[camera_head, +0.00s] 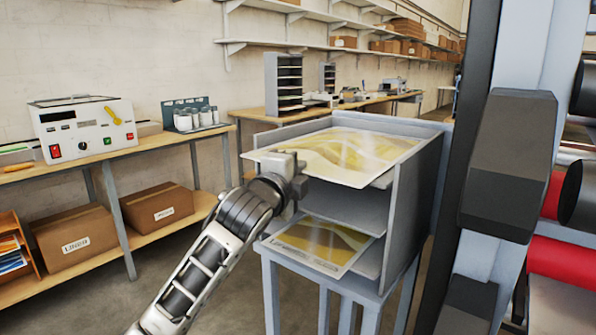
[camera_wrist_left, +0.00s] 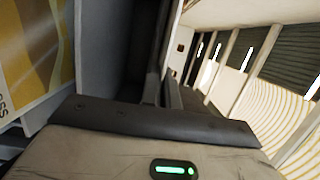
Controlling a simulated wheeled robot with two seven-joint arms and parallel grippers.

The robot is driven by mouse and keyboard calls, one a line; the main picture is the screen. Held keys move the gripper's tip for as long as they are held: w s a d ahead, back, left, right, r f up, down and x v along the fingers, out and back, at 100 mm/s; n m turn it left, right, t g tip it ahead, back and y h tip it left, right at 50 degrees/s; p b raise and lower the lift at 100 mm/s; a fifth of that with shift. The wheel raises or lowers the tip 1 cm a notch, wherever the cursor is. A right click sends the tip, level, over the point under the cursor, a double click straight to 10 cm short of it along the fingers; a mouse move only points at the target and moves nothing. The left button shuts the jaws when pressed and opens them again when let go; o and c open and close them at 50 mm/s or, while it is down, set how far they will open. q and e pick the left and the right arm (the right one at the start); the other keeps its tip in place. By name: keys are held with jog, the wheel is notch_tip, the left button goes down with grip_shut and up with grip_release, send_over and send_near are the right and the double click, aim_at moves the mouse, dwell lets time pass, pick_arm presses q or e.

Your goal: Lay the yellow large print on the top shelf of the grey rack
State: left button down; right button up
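The grey rack (camera_head: 408,215) stands on a stand in the middle of the head view. A large yellow print (camera_head: 350,150) lies flat over its top shelf, and its pale front edge reaches out past the rack's front. Another yellow print (camera_head: 325,243) lies on a lower shelf. My left gripper (camera_head: 295,172) is at the front edge of the upper print and covers part of it. Whether its fingers are shut on the print cannot be seen. In the left wrist view a yellow print (camera_wrist_left: 35,55) shows at the left. My right gripper is not in view.
A laminator with red rollers (camera_head: 565,262) and dark upright parts closes off the right side. A bench with a white control box (camera_head: 85,130) and cardboard boxes (camera_head: 75,240) stands at the left. A long table with a grey sorter (camera_head: 284,85) is behind the rack.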

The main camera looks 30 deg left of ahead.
pick_arm(q)
jog(key=c, duration=2.1)
grip_release()
jog(key=shift+f, duration=0.2)
jog(key=o, duration=0.4)
jog(key=shift+r, duration=0.1)
